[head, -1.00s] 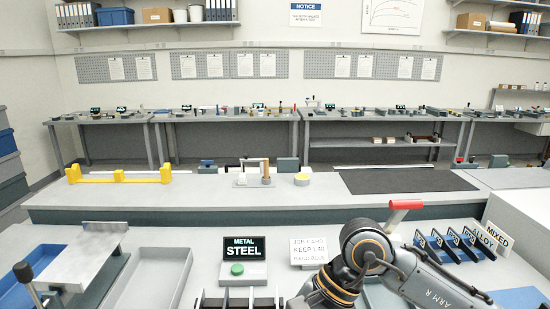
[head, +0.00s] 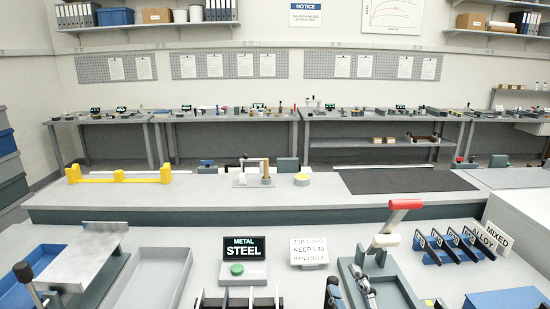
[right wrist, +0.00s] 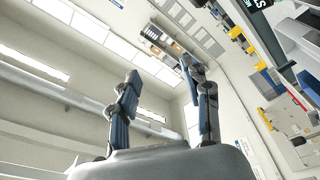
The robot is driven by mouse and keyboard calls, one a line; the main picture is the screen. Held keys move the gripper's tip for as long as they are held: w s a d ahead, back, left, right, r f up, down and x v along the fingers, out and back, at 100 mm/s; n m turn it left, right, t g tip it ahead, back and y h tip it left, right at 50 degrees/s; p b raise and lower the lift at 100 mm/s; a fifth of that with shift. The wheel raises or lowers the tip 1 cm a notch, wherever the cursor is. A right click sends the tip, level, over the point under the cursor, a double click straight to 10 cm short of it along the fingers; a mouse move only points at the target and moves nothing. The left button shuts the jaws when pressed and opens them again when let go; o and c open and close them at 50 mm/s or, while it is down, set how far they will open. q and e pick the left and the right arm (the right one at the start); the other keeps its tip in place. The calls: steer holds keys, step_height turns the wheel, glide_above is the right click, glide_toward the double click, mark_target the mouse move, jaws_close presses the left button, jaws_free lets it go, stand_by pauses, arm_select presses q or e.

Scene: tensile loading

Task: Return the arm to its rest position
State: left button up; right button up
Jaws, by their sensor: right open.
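My right gripper (head: 347,289) shows low in the head view, at the bottom edge right of the middle. Only its dark blue-grey fingers show there. In the right wrist view the two fingers (right wrist: 160,70) stand apart with nothing between them, and the room is tilted behind them. My left gripper is not in the head view. A grey lever device with a red handle (head: 406,205) stands on the bench just right of my right gripper, and its base is in plain sight.
A metal/steel display (head: 244,248) and a white job card (head: 309,251) stand on the near bench. A blue rack (head: 450,248) with several dark plates is at right, by a sign reading mixed alloy (head: 490,238).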

steer(key=s+d+f+m+g+h, duration=0.2)
steer(key=s+d+f+m+g, duration=0.15)
steer(key=f, duration=0.45)
steer(key=s+d+f+m+g+h, duration=0.15)
steer(key=s+f+m+g, duration=0.3)
steer(key=f, duration=0.45)
steer(key=s+d+f+m+g, duration=0.1)
steer(key=s+f+g, duration=0.2)
steer(key=s+f, duration=0.35)
steer(key=s+d+f+m+g, duration=0.1)
steer(key=s+f+m+g, duration=0.2)
steer(key=s, duration=0.6)
step_height(320, 180, down, 25)
steer(key=s+n+g, duration=0.1)
steer(key=s+g, duration=0.1)
steer(key=g, duration=0.1)
steer(key=s+d+f, duration=0.3)
steer(key=s+f, duration=1.4)
steer(key=shift+s+f+g, duration=0.15)
steer(key=shift+s+g, duration=0.05)
steer(key=shift+g, duration=0.2)
